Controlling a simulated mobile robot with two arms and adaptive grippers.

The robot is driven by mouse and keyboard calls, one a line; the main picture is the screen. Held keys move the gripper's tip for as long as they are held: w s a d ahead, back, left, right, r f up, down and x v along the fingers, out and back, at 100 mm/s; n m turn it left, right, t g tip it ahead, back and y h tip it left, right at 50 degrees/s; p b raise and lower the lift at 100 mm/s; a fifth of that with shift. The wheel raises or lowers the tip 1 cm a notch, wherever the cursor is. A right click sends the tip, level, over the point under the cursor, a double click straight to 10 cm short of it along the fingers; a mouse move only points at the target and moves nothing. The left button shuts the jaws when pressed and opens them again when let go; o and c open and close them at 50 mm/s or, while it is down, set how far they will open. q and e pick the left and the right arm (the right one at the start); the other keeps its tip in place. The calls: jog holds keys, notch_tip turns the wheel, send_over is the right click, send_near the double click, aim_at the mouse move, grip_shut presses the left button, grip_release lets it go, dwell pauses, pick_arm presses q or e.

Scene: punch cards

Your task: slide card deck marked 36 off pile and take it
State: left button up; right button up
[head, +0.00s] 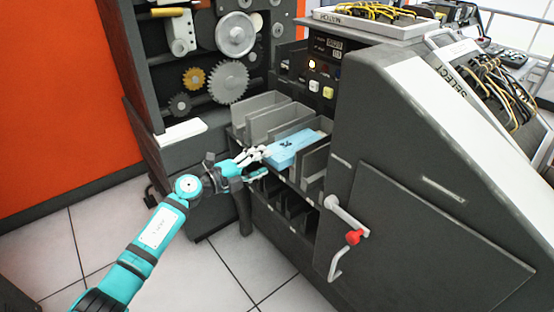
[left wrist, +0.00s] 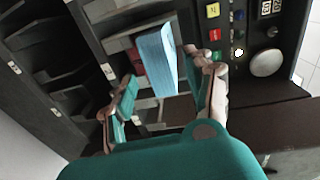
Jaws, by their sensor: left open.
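A light blue card deck (head: 290,148) lies across the grey slots of the machine's card rack in the head view. It has dark marks on top; I cannot read a number. It also shows as a long blue block (left wrist: 157,58) in the left wrist view. My left gripper (head: 262,156) is open at the deck's near left end. In the left wrist view the gripper's fingers (left wrist: 168,75) stand apart on either side of the deck's near end, and I cannot tell whether they touch it. My right gripper is not in view.
Grey dividers (head: 272,118) stand close around the deck. A red block (left wrist: 134,62) shows beside the deck in the left wrist view. A control panel with buttons (head: 314,86) is behind, and the dark cabinet with a red-knobbed handle (head: 354,237) stands at the right.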

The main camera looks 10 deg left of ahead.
aim_at(270, 159)
pick_arm(q)
jog(key=x, duration=0.4)
jog(key=shift+b+x, duration=0.4)
jog(key=shift+x, duration=0.7)
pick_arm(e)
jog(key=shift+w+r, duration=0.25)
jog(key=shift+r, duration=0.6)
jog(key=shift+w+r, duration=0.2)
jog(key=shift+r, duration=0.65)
pick_arm(q)
grip_shut()
jog(key=shift+r, duration=0.1)
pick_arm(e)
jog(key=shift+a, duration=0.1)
